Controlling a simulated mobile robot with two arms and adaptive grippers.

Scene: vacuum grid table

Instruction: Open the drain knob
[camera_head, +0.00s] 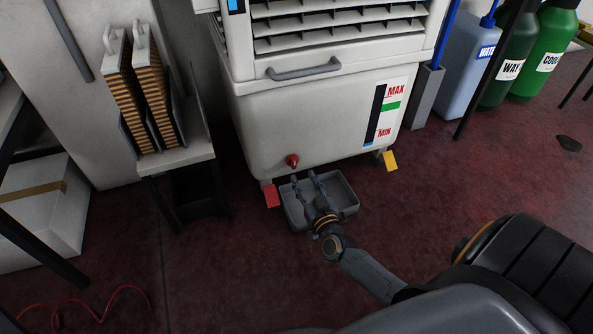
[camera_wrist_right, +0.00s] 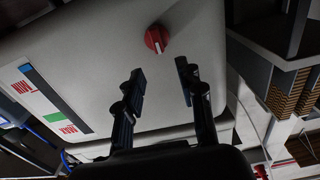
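The red drain knob (camera_head: 292,161) sits low on the front face of the white unit (camera_head: 310,125). In the right wrist view the knob (camera_wrist_right: 156,39) is round with a white line across its face, on the pale panel. My right gripper (camera_head: 308,176) is open in front of the unit, over a grey tray (camera_head: 346,191) on the floor. In the right wrist view its two fingers (camera_wrist_right: 160,80) are spread apart with nothing between them, and the knob lies beyond the tips, apart from them. My left gripper is in neither view.
A stand with slatted filter-like panels (camera_head: 141,88) is left of the unit. Red (camera_head: 271,195) and yellow (camera_head: 390,161) tags are near its feet. Bottles (camera_head: 543,60) stand at the back right. A white box (camera_head: 47,207) and red cable (camera_head: 127,290) are at left. The right-hand floor is mostly clear.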

